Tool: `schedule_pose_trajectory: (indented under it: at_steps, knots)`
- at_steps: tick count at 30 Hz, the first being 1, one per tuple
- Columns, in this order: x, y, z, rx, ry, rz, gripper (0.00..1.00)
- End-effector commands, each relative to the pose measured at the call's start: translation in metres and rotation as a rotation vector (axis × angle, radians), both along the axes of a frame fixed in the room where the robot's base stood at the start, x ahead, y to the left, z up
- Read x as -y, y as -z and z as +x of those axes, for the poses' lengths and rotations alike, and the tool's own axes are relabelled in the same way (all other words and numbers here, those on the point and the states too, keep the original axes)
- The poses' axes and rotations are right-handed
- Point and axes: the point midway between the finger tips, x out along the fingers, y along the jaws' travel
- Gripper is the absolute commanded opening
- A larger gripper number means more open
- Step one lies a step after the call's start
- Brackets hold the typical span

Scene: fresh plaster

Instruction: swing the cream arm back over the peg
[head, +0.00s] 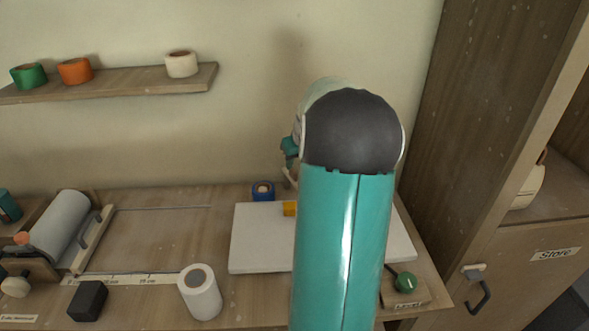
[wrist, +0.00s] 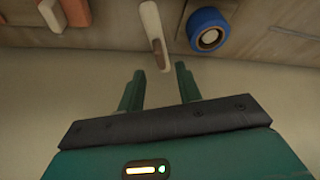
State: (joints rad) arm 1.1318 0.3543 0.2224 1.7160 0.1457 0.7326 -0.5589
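The cream arm (wrist: 151,25) is a narrow bar with rounded ends at the top middle of the wrist view. Its lower end lies in the gap between my fingertips, with space on both sides. Depth is hard to judge. My gripper (wrist: 159,68) is open, its two teal fingers apart and not closed on anything. In the head view my gripper (head: 289,146) shows only partly, beside my teal arm, above the back of the table. A small cream piece (head: 289,178) below it may be the cream arm. I cannot pick out the peg in either view.
A blue tape roll (head: 263,190) stands close by and shows in the wrist view (wrist: 208,30). A white board (head: 258,255) with a yellow block (head: 289,208) lies partly behind my arm. A white roll (head: 200,295) stands in front. A tall cabinet (head: 490,130) is at right.

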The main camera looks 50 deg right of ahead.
Motion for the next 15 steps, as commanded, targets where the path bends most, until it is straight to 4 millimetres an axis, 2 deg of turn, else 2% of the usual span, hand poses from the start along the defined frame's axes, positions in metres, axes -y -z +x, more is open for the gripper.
schedule_pose_trajectory:
  at_steps: [1, 6, 10, 15]
  knots:
    - [0.002, 0.011, 0.004, -0.001, -0.001, 0.003, 0.35]
    - [0.007, 0.034, 0.014, -0.001, -0.002, 0.001, 0.35]
    - [0.01, 0.043, 0.018, 0.001, -0.001, -0.001, 0.35]
    - [0.01, 0.045, 0.019, 0.001, -0.001, -0.002, 0.35]
